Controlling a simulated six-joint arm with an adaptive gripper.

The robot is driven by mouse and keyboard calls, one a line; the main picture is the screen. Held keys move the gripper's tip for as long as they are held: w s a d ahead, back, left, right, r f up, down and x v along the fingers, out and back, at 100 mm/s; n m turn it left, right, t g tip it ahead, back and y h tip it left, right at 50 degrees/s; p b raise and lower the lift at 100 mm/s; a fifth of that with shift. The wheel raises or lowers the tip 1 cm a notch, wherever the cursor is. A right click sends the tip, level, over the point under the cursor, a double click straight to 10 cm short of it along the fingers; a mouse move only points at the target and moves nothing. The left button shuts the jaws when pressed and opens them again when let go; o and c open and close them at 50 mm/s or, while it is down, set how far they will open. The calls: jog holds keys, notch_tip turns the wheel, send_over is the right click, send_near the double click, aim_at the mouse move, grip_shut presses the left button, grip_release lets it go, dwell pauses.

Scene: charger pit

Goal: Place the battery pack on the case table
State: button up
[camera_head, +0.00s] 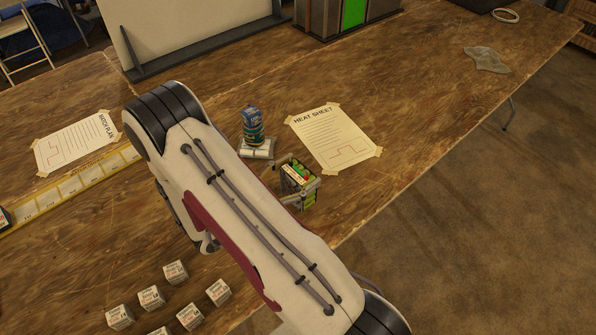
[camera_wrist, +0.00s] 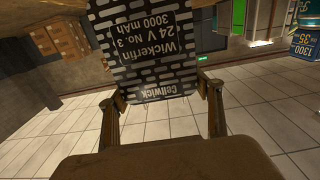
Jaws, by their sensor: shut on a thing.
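In the wrist view the pack (camera_wrist: 148,45) has a black-and-white brick pattern and the words "Wickerfin 24 V No. 3 3000 mAh" and "Cellwick". The fingers grip it (camera_wrist: 160,112) from both sides. The pack is at the front right edge area of a wooden table (camera_head: 430,110); I cannot tell whether it touches the wood. No label in view says which surface is the case table.
A blue can-like stack (camera_head: 252,125) stands on a small grey block (camera_head: 257,149) just behind the pack. A taped heat sheet (camera_head: 336,138) lies to its right. Several small white boxes (camera_head: 176,272) sit at lower left. The table's right side is mostly clear, with a grey cloth (camera_head: 487,59).

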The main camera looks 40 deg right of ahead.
aim_at(291, 188)
jog(key=shift+f, duration=1.8)
jog(key=shift+f, duration=0.1)
jog(key=o, duration=2.1)
jog(key=shift+f, duration=0.1)
jog(key=shift+a, duration=0.1)
jog(key=a, duration=1.2)
jog(key=shift+d, duration=0.1)
